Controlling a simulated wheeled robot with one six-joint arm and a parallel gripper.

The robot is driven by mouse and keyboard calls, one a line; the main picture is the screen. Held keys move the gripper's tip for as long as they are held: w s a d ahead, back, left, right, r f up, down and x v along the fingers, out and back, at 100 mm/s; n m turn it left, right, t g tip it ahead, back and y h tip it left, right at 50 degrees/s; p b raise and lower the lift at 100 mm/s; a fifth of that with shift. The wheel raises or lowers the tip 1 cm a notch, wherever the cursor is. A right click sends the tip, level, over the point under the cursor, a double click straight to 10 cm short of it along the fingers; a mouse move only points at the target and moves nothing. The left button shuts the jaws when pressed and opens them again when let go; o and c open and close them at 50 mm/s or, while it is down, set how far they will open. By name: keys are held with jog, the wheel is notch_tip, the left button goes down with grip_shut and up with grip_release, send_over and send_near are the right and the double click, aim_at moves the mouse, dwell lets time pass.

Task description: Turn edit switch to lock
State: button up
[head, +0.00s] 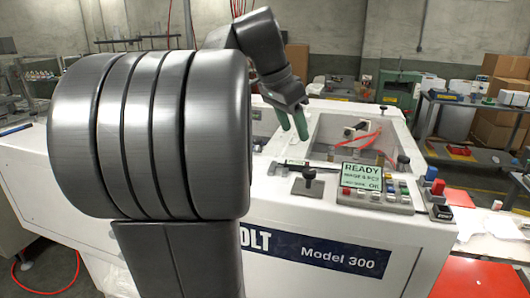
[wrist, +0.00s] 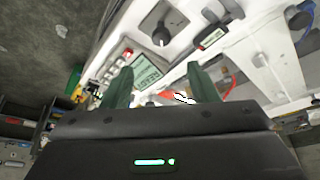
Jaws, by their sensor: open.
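No label naming an edit switch is legible. A dark knob (head: 307,174) on a grey plate stands on the front ledge of the white machine (head: 330,225), left of the READY display (head: 361,177). The knob also shows in the wrist view (wrist: 160,36), at the top centre. Whether it is the edit switch I cannot tell. My gripper (head: 293,135) is open, with two green fingers above and behind the ledge. In the wrist view its fingers (wrist: 160,72) are apart, with no held object visible between them.
Coloured buttons (head: 376,196) line the panel beside the display, with a red button (head: 438,187) on a box further right. An open recess (head: 350,130) with red wires lies behind the ledge. My own arm hides the machine's left part.

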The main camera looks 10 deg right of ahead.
aim_at(309, 171)
jog(key=p+x, duration=0.1)
jog(key=x, duration=1.2)
jog(key=shift+w+d, duration=0.15)
jog(key=c, duration=1)
